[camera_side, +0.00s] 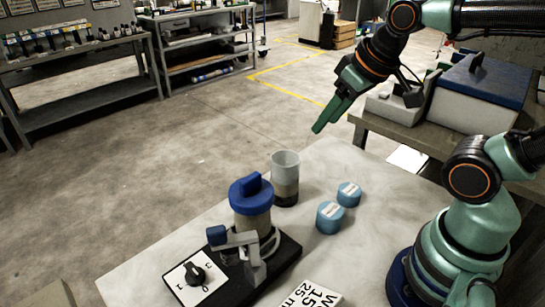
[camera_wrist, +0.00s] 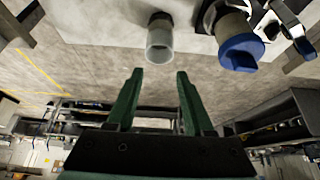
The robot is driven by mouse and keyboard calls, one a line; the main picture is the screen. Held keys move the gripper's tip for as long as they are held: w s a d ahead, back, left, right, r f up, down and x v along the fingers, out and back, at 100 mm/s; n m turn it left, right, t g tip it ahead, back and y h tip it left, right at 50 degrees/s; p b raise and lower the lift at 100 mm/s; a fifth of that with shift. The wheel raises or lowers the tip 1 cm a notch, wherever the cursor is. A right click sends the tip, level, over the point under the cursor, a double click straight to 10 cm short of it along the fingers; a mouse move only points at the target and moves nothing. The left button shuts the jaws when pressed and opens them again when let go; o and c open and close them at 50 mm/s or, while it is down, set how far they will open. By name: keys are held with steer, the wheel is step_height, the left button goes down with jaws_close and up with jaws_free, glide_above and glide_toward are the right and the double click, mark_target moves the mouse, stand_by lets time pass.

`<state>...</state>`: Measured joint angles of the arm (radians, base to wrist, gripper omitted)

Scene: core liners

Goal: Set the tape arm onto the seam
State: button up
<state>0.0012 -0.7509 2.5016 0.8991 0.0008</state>
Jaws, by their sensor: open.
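The tape arm (camera_side: 235,239) looks like a grey lever with a blue end block, on a black-based fixture (camera_side: 285,263) at the front of the table; it seems to show partly in the wrist view (camera_wrist: 288,18). A liner with a blue cap (camera_side: 251,190) stands upright in the fixture, and its cap shows in the wrist view (camera_wrist: 240,52). I cannot make out the seam. My gripper (camera_wrist: 160,72) is open and empty; its green fingers (camera_side: 326,117) are in the air above and behind the table, well away from the tape arm.
An open clear cylinder with dark contents (camera_side: 285,163) stands behind the fixture. Two blue caps (camera_side: 330,217) (camera_side: 349,194) lie to its right. A dial plate (camera_side: 194,276) is on the fixture's left, and a printed card (camera_side: 312,297) lies at the front. The table's left part is clear.

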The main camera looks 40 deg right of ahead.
stand_by(0.3)
step_height(320, 180, up, 4)
steer(key=n+g, duration=0.6)
steer(key=n, duration=0.6)
glide_above(215, 229)
step_height(215, 229, down, 12)
steer(key=shift+r, duration=0.15)
jaws_close()
